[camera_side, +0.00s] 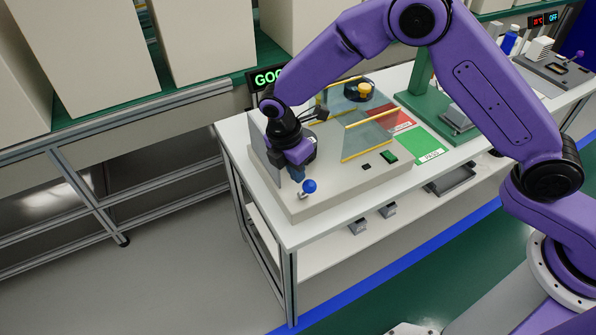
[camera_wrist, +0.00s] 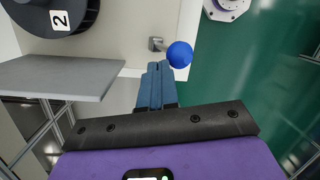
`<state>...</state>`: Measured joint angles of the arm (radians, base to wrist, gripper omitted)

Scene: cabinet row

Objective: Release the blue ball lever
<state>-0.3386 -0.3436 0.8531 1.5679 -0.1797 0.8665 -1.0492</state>
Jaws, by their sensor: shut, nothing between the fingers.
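The blue ball lever (camera_side: 309,186) stands near the front left corner of the grey fixture box (camera_side: 335,190), its ball on a short metal stem. In the wrist view the blue ball (camera_wrist: 180,55) is just beyond and slightly right of the fingertips. My gripper (camera_side: 297,174) is low over the box, just behind and left of the ball in the side view. Its blue fingers (camera_wrist: 158,68) are shut together with nothing between them. The fingertips are very close to the ball; I cannot tell whether they touch it.
A grey plate (camera_wrist: 60,77) stands left of the fingers in the wrist view. Clear panels with yellow edges (camera_side: 368,138) and a yellow-black knob (camera_side: 359,90) are on the box. A green pad (camera_side: 418,146) lies to its right. The floor left of the table is free.

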